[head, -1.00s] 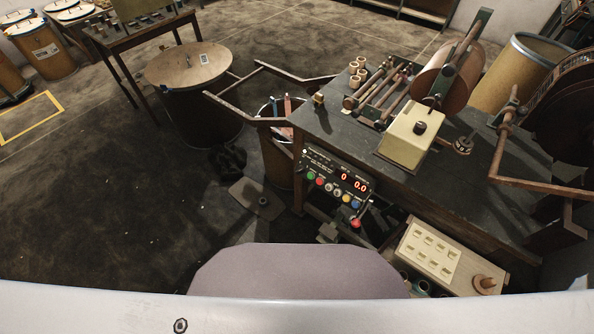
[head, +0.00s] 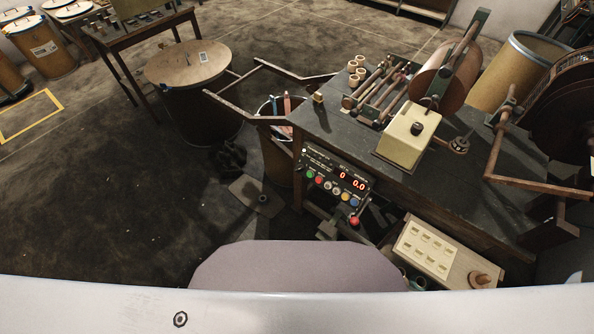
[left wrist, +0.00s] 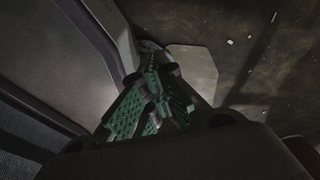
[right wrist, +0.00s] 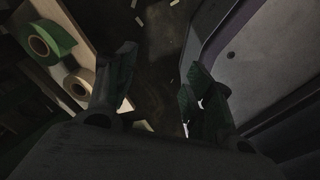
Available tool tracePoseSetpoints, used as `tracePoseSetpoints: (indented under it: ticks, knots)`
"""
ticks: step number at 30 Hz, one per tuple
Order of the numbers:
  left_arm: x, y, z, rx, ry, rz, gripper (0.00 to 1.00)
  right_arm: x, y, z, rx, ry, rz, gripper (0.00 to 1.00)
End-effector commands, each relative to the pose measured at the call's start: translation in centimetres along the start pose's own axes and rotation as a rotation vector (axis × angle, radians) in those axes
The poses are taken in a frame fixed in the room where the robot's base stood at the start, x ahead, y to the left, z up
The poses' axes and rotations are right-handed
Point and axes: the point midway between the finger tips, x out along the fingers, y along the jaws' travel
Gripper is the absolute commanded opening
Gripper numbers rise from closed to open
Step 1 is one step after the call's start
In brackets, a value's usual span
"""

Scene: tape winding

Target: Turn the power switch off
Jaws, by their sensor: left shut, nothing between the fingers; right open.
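A black control panel (head: 337,176) hangs on the front edge of the machine table in the head view. Its red displays (head: 351,180) are lit and show 0 and 0.0. I cannot tell which control is the power switch. A lever with a red knob (head: 354,220) is just below the panel. My left gripper (left wrist: 158,92) is shut and empty, low over the floor. My right gripper (right wrist: 158,92) is open and empty. Neither gripper shows in the head view.
The dark machine table (head: 475,205) carries a roller and a cream box (head: 408,138). Tape rolls (right wrist: 52,38) show left of my right gripper. A lidded drum (head: 187,65) stands at left. Open floor (head: 100,195) lies front left.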

Motion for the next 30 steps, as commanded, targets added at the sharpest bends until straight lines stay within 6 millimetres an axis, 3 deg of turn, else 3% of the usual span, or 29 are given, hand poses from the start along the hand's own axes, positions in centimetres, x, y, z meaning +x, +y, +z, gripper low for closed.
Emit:
tracePoseSetpoints:
  ticks: [3,30]
  knots:
    - [-1.8,0.4,-0.1,-0.001,-0.001,0.006,0.00,-1.8,-0.4,-0.1,0.001,-0.001,-0.006,0.55]
    - [-11.4,3.4,-0.6,-0.009,-0.009,0.046,0.00,-11.4,-3.4,-0.5,0.008,-0.010,-0.045,0.55]
